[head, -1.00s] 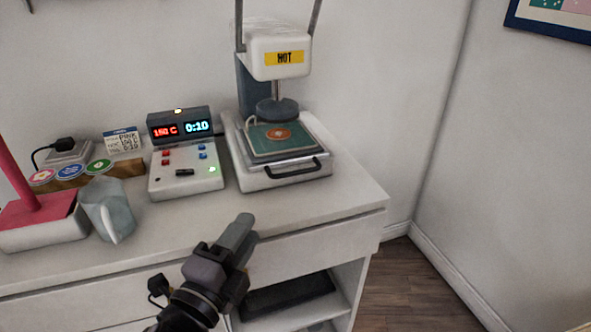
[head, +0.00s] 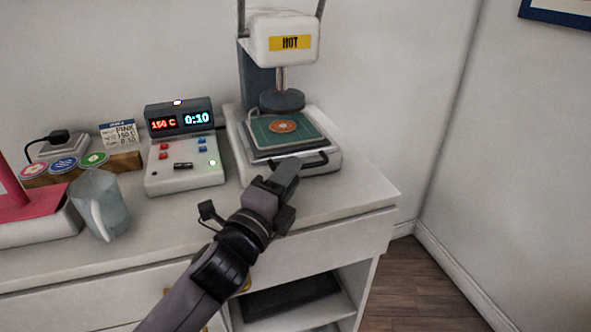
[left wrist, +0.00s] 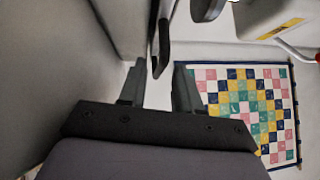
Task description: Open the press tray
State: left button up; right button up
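The press tray (head: 262,153) sits in the white base of the heat press, under the round dark press plate (head: 282,100). A green sheet with an orange round design (head: 285,126) lies on it. The tray's dark handle (head: 318,161) faces the front. My left gripper (head: 287,168) is at the handle and hides its left part. In the left wrist view, the left gripper's fingers (left wrist: 160,70) stand apart. The dark handle (left wrist: 163,35) shows just ahead, roughly in line with the gap; I cannot tell whether they touch. My right gripper is not in view.
A control box (head: 184,176) with red and blue displays stands left of the press. A grey mug (head: 100,203) and a red-topped press (head: 40,205) stand further left. The press head (head: 285,40) reads HOT. The counter's right end (head: 365,190) is clear.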

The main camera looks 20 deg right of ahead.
pick_arm(q)
jog(key=shift+x, duration=1.5)
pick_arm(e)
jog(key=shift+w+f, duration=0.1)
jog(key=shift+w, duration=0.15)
pick_arm(q)
jog(key=shift+c, duration=0.3)
grip_shut()
